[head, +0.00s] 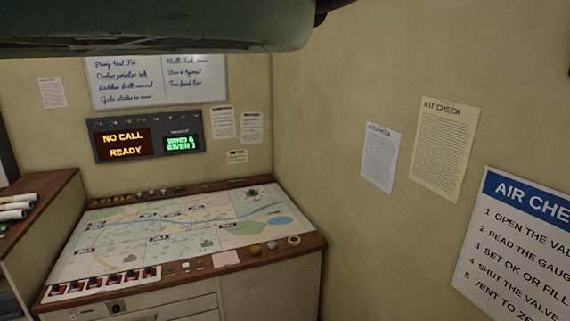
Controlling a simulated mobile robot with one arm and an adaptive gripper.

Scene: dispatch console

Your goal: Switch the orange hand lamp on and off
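No orange hand lamp shows in the head view. My gripper is not in view either. A large dark green rounded part, probably of my own arm, crosses the top left of the picture and hides what is behind it.
A dispatch console (187,284) with a map top stands in the corner, with red switches (103,281) and small round items (256,249) along its front. A display (148,134) reads NO CALL READY. A wooden cabinet (40,240) with white rolls (14,208) stands left. Papers hang on the walls.

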